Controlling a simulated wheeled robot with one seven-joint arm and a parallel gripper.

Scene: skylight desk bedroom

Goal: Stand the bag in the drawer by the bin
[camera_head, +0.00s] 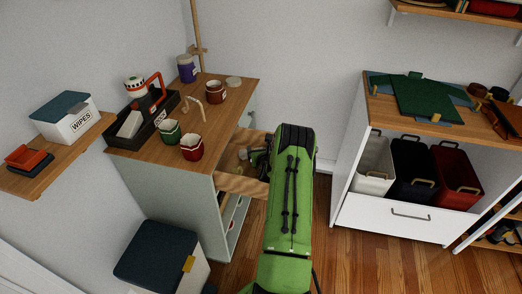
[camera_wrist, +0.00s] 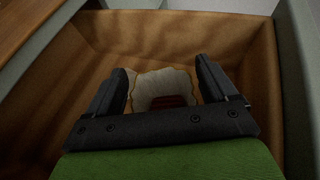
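The wooden drawer (camera_head: 241,186) is pulled out from the desk unit, and its inside fills the wrist view (camera_wrist: 60,85). A pale bag (camera_wrist: 158,84) with a yellowish edge and a dark red patch lies low in the drawer. My gripper (camera_wrist: 163,80) is open above the bag, with one finger to each side of it in the picture; I cannot tell whether they touch it. In the head view my gripper (camera_head: 256,158) is over the drawer and partly hidden by my arm. A white bin with a dark blue lid (camera_head: 157,250) stands on the floor left of the drawer.
The desk top (camera_head: 224,88) holds cups (camera_head: 192,147), jars and a black caddy (camera_head: 145,123). A white shelf unit (camera_head: 390,218) with several open bins stands at the right.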

